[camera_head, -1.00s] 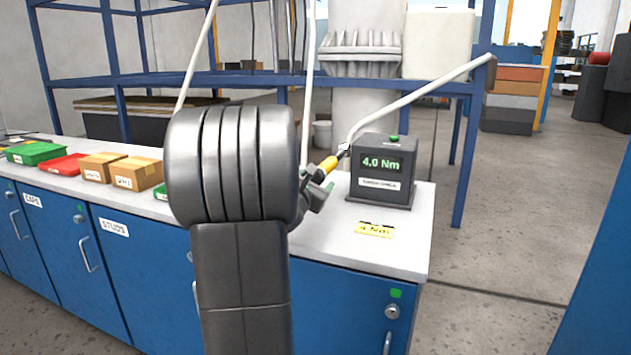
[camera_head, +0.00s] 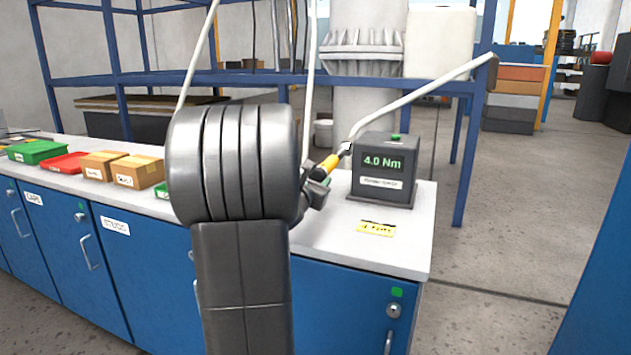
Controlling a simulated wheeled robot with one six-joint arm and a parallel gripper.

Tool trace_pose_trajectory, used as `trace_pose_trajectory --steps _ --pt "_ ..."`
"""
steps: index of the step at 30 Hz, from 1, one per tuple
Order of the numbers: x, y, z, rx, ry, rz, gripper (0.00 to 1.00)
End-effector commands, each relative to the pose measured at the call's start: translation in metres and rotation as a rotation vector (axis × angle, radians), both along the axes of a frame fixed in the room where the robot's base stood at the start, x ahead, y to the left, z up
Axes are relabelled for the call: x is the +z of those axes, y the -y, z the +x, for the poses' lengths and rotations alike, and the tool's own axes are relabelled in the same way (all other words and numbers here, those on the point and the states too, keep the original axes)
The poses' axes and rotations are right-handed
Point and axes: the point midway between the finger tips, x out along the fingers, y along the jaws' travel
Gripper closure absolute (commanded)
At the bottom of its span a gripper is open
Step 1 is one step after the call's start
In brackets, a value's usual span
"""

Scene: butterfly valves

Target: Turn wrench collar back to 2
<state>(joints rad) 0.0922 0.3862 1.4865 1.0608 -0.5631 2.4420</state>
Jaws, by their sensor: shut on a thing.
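My gripper (camera_head: 318,188) is at the right of my large grey arm joint, above the white bench top. It is shut on the yellow collar of the torque wrench (camera_head: 328,165), which points up and right toward the tester. The collar's scale marks are too small to read. My arm hides part of the bench and the gripper's near side.
A yellow label (camera_head: 376,228) lies on the white bench top (camera_head: 400,258) before the tester. Cardboard boxes (camera_head: 137,171), a red tray (camera_head: 66,163) and a green tray (camera_head: 36,151) stand at the left. Blue shelving (camera_head: 115,60) rises behind. Open floor is at the right.

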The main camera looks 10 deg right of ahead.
Motion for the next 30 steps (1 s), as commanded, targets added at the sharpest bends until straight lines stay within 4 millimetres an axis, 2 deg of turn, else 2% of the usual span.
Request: trace_pose_trajectory --steps 30 --pt "0.0010 -0.0010 0.0009 -0.047 -0.516 -0.768 0.83"
